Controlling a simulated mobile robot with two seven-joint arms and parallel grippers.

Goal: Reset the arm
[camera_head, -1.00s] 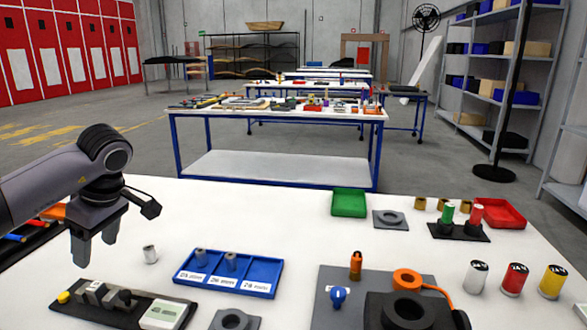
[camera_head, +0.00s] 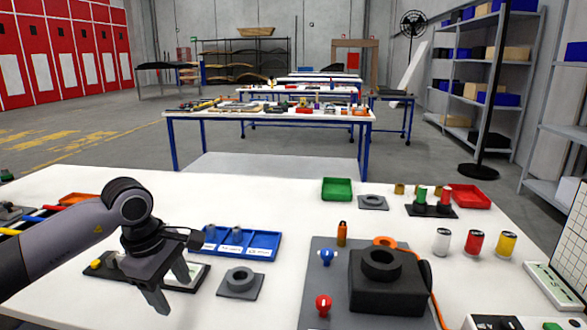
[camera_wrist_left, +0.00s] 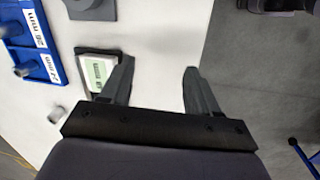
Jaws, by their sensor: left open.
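My left arm comes in from the left in the head view. My left gripper (camera_head: 174,292) points down over the front left of the white table (camera_head: 110,310). Its two fingers are apart with nothing between them. In the left wrist view the gripper (camera_wrist_left: 160,66) also shows spread and empty, with a white gauge with a green display (camera_wrist_left: 98,70) beside one finger. The arm partly hides the black tool holder (camera_head: 106,264) and the blue tray (camera_head: 262,243). My right gripper is not in view.
A grey ring block (camera_head: 240,282) sits just right of the left gripper. A black ring fixture (camera_head: 385,290) stands on a grey plate further right. Coloured cans (camera_head: 473,243) and a green tray (camera_head: 336,189) are further back. The table's back middle is clear.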

